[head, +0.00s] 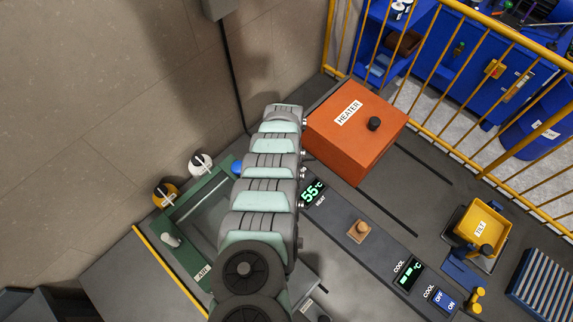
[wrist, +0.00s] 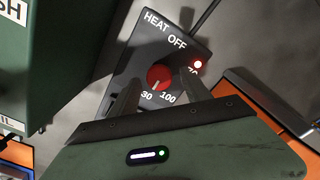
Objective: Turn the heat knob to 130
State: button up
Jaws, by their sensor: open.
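The heat knob (wrist: 160,76) is a round red knob on a dark panel (wrist: 128,72) in the wrist view. The labels HEAT, OFF, a partly covered 70, 100 and a partly covered 130 stand around it. Its white mark points downward, near the gap between 130 and 100. My gripper (wrist: 159,80) is open, with one finger on each side of the knob; I cannot tell whether they touch it. In the head view the gripper and knob are hidden, and the heat display (head: 312,193) reads 55 °C.
A green block (wrist: 50,60) fills the upper left of the wrist view. The orange heater box (head: 355,130) stands right of my arm in the head view, with a yellow railing (head: 440,58) behind it.

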notch_tip(320, 180, up, 10)
dwell(0.6)
jog(key=shift+p, duration=0.3)
